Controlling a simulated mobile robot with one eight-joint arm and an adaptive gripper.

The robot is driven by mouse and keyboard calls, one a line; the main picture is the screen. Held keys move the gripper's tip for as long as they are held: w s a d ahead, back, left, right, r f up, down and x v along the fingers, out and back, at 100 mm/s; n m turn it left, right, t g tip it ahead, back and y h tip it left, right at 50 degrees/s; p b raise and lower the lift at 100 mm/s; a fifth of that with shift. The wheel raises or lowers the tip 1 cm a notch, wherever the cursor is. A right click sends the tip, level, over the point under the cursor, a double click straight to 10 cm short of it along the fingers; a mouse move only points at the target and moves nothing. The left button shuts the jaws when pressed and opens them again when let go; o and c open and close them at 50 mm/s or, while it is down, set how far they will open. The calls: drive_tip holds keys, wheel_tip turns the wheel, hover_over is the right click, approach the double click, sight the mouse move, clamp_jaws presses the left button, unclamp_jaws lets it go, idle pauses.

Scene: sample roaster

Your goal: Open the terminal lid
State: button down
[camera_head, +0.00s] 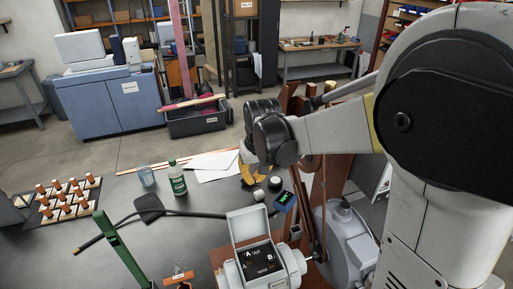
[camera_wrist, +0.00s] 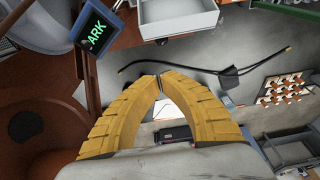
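The terminal is a light grey box (camera_head: 287,263) at the bottom centre of the head view. Its lid (camera_head: 249,226) stands raised at the back edge, and the dark panel (camera_head: 262,258) with letters A and B is uncovered. In the wrist view a light grey tray-like part, seemingly the lid (camera_wrist: 178,18), shows at the top. My gripper (camera_wrist: 158,75) has yellow fingers whose tips meet, with nothing between them. In the head view its fingers (camera_head: 250,176) point down over the table behind the lid, apart from it, partly hidden by my wrist.
A small dark display (camera_head: 284,201) and brown posts stand right of my gripper. A green bottle (camera_head: 177,178), a clear cup (camera_head: 147,176), a black cable with a paddle (camera_head: 149,208) and a tray of samples (camera_head: 66,205) lie to the left.

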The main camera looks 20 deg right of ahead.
sight(260, 207)
drive_tip(key=f, duration=0.2)
drive_tip(key=s+f, duration=0.1)
drive_tip(key=f, duration=0.2)
drive_tip(key=f+b, duration=0.1)
drive_tip(key=f, duration=0.2)
drive_tip(key=shift+s, duration=0.25)
drive_tip(key=shift+w, duration=0.1)
drive_tip(key=shift+r, duration=0.1)
drive_tip(key=s+r+t, duration=0.1)
drive_tip(key=s+t, duration=0.1)
drive_tip(key=s+r+t, duration=0.1)
drive_tip(key=s, duration=0.1)
drive_tip(key=shift+r+b, duration=0.3)
drive_tip(key=shift+b, duration=0.05)
drive_tip(key=shift+s+r, duration=0.1)
drive_tip(key=shift+s, duration=0.25)
drive_tip(key=shift+w, duration=0.1)
